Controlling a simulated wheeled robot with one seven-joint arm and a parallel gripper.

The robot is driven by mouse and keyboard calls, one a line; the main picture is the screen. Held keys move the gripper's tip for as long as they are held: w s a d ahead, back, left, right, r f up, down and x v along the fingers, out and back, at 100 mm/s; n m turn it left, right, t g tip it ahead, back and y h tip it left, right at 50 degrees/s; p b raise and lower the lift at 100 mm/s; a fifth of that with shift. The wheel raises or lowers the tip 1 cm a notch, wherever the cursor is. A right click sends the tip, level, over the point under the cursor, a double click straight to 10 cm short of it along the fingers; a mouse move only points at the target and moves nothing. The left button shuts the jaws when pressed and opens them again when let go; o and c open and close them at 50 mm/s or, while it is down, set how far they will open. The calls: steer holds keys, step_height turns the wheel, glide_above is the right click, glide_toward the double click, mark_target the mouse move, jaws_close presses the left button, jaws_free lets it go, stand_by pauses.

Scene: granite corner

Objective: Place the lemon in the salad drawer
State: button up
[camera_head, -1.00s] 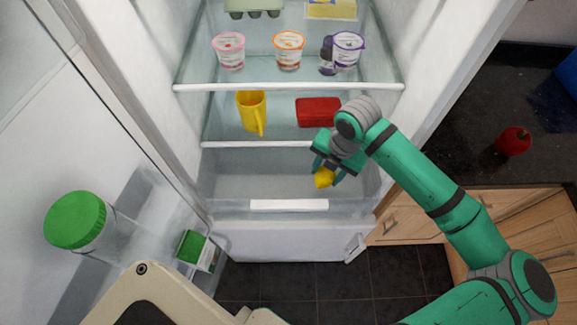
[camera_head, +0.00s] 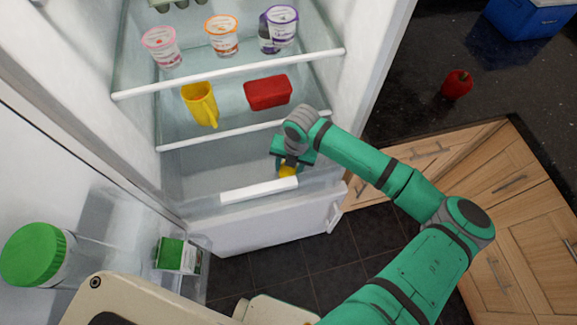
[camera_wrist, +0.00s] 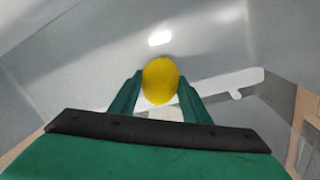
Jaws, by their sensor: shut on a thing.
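The yellow lemon (camera_wrist: 160,81) is between the two green fingers of my gripper (camera_wrist: 160,92) in the wrist view. My gripper is shut on it. In the head view my gripper (camera_head: 288,168) is over the right part of the salad drawer, with the lemon (camera_head: 288,170) just behind the white handle strip. The salad drawer (camera_head: 205,187) is the clear bin at the bottom of the fridge. Its top is open below the lower shelf. I cannot tell how far the lemon is above the drawer floor.
A yellow mug (camera_head: 199,104) and a red container (camera_head: 268,92) stand on the shelf above the drawer. Several yogurt cups (camera_head: 222,37) stand higher. The open fridge door holds a green-lidded jar (camera_head: 33,254) and a green carton (camera_head: 178,255). A red apple-like item (camera_head: 457,84) sits on the dark counter.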

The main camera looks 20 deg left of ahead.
steer(key=o, duration=1.2)
steer(key=shift+f, duration=0.1)
step_height(320, 180, up, 12)
steer(key=d, duration=0.1)
steer(key=shift+d, duration=0.3)
steer(key=shift+w, duration=0.1)
